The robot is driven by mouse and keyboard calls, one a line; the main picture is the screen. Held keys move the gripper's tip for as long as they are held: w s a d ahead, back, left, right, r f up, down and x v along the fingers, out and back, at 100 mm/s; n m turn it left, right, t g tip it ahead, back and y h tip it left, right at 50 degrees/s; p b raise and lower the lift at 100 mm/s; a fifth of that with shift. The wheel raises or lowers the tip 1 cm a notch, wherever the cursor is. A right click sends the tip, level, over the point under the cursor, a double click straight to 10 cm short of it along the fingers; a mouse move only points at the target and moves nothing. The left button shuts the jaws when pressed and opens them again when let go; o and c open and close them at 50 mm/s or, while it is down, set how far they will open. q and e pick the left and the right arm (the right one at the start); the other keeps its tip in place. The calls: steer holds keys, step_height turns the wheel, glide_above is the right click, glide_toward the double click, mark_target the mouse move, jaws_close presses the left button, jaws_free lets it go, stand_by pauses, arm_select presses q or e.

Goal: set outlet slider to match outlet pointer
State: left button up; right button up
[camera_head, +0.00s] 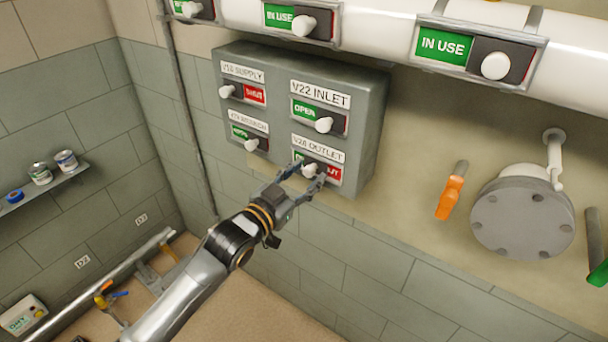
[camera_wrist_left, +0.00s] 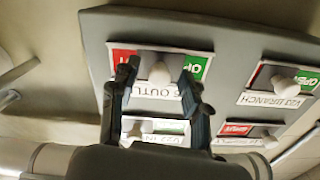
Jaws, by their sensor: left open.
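The grey panel (camera_head: 371,118) on the wall bears several labelled sliders. The outlet slider is at its lower right, under the label V26 OUTLET (camera_head: 318,148). Its white knob (camera_head: 310,171) is near the middle of the slot, with red showing on the right and some green on the left. My left gripper (camera_head: 309,180) is open in front of this slider. In the left wrist view, which looks upside down, the knob (camera_wrist_left: 160,73) is between the two open fingers (camera_wrist_left: 160,84); contact is not clear. I cannot identify an outlet pointer. My right gripper is not in view.
The inlet slider knob (camera_head: 323,125) is just above, with green OPEN showing. The supply knob (camera_head: 226,92) shows red. A white pipe (camera_head: 385,24) with IN USE sliders runs above. An orange handle (camera_head: 450,197) and a round grey flange (camera_head: 522,218) are to the right.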

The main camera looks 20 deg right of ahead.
arm_select(q)
jaws_close()
steer(key=s+d+p, duration=0.1)
steer(key=s+d, duration=0.1)
steer(key=shift+s+d, duration=0.1)
steer(key=shift+s, duration=0.3)
steer(key=shift+f, duration=0.1)
jaws_free()
